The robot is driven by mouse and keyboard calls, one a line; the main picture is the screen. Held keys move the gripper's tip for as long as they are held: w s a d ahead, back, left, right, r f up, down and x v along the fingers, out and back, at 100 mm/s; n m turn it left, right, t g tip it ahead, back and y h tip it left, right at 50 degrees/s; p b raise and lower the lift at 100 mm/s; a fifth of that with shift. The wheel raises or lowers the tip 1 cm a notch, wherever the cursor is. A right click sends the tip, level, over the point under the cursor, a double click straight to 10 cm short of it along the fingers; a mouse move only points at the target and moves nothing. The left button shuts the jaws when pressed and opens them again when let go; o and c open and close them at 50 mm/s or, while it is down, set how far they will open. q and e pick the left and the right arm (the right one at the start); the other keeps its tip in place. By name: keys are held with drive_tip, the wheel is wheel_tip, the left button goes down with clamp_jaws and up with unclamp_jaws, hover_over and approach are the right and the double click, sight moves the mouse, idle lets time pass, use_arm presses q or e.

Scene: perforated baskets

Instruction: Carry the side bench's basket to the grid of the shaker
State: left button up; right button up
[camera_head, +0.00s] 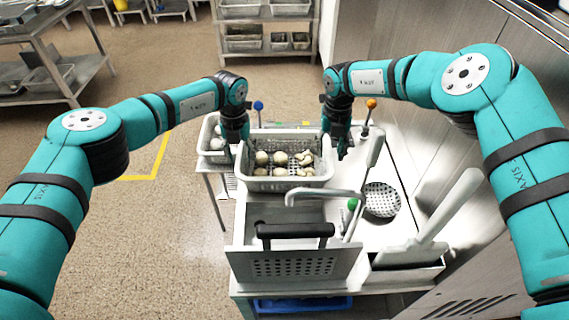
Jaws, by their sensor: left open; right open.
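A pale perforated basket (286,184) with several round, cream-coloured pieces in it stands at the far end of the white bench. My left gripper (235,150) is open and points down between the two baskets, by the middle basket's left rim. My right gripper (341,150) is open and points down by the middle basket's right rim. I cannot tell whether either touches a rim. Any shaker grid under the middle basket is hidden.
A grey perforated panel with a black handle (295,232) stands at the bench's near edge. A tap (325,194), a round perforated drain (382,200) and a pale paddle-like tool (440,222) are nearer and to the right. A steel wall closes the right side. Floor is open on the left.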

use_arm(q)
clamp_jaws()
use_arm(e)
clamp_jaws()
use_arm(q)
drive_tip(key=shift+r, duration=0.15)
use_arm(e)
drive_tip(key=shift+r, duration=0.1)
